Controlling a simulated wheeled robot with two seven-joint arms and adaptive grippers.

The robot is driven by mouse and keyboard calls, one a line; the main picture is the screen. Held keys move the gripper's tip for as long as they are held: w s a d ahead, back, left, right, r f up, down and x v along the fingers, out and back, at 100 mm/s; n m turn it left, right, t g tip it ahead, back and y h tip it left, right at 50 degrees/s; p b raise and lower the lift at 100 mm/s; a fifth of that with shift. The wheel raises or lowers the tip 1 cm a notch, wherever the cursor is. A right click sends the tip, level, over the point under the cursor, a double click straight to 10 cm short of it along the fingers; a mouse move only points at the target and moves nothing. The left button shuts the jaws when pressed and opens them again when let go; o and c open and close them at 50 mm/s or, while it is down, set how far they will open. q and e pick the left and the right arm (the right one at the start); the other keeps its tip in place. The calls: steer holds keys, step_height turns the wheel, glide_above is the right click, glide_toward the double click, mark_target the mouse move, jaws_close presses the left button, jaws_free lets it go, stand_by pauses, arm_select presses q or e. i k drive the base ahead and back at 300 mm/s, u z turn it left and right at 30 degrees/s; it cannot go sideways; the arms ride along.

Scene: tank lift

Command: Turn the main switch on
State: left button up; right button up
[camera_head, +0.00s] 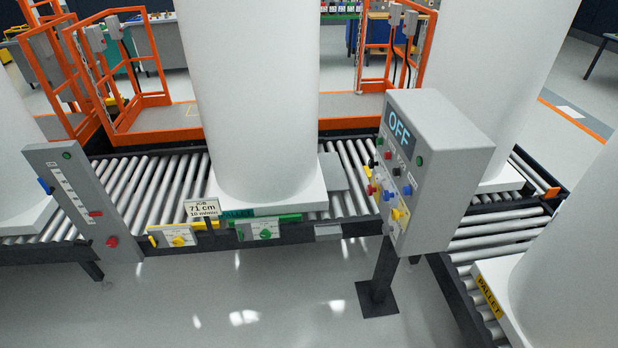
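A grey control box (436,190) stands on a dark post right of the middle, and its display (398,128) reads "OFF". Its front carries several small knobs and buttons in black, red, green and blue. A yellow knob (399,214) sits low on that front. The labels are too small to read, so I cannot tell for certain which control is the main switch. Neither of my grippers is in view.
Roller conveyors (135,190) run behind the box and to its right. Large white tanks (255,90) stand on pallets. A second grey panel (70,200) is at the left. Orange railings (135,125) stand behind. The floor (250,295) in front is clear.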

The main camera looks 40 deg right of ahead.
mark_target(370, 189)
steer(key=u, duration=0.2)
steer(key=i, duration=1)
steer(key=z, duration=0.6)
steer(key=i, duration=0.9)
steer(key=z, duration=1.05)
steer(key=i, duration=0.2)
steer(key=z, duration=0.2)
